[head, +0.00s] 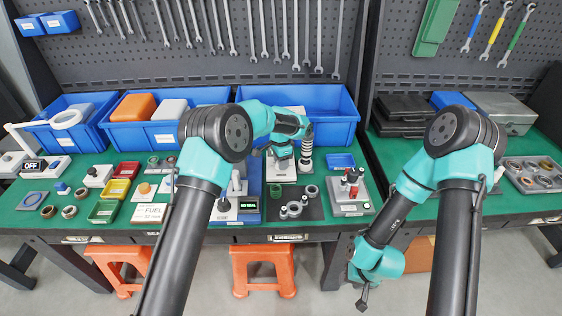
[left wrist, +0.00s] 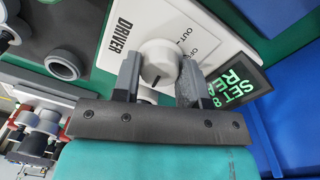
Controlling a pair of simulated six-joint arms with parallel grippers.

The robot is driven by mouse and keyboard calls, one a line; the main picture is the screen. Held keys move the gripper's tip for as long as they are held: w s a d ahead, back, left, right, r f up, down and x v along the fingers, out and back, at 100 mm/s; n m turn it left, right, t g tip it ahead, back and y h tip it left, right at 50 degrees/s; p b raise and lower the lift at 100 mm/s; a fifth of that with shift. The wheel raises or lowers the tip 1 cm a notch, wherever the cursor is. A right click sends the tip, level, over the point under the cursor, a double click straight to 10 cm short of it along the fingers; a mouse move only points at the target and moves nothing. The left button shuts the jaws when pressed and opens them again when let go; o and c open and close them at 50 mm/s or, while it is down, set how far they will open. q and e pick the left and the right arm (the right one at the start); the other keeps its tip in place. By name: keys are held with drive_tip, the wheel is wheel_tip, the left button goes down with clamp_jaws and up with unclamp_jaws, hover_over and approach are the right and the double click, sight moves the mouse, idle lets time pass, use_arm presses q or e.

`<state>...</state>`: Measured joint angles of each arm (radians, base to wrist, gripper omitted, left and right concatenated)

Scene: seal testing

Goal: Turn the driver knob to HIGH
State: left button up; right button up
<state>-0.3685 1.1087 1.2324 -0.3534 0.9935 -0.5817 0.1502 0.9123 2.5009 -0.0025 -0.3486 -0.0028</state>
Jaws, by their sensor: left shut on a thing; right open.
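The driver knob (left wrist: 158,60) is a round white knob on a white panel (left wrist: 112,42) printed DRIVER. In the left wrist view, my left gripper (left wrist: 159,73) is shut on it, with one dark finger on each side. A small dark mark shows on the knob's lower edge. Lettering beside the knob reads OUT and OFF in part; I cannot see HIGH. In the head view, my left gripper (head: 281,163) points down at the white driver unit (head: 290,178), and hides the knob. My right gripper (head: 362,300) is open and empty, low in front of the bench.
A dark display (left wrist: 238,86) with green letters, partly cut off, is beside the panel. Blue bins (head: 330,105) stand behind the driver unit. A grey block with red-topped parts (head: 349,195) is to its right, and a dark tray with rings (head: 290,210) is in front.

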use_arm(q)
drive_tip(key=o, duration=0.9)
drive_tip(key=shift+r, duration=0.1)
drive_tip(key=r, duration=1.7)
drive_tip(key=shift+w+a+r, duration=0.15)
drive_tip(key=shift+w, duration=0.2)
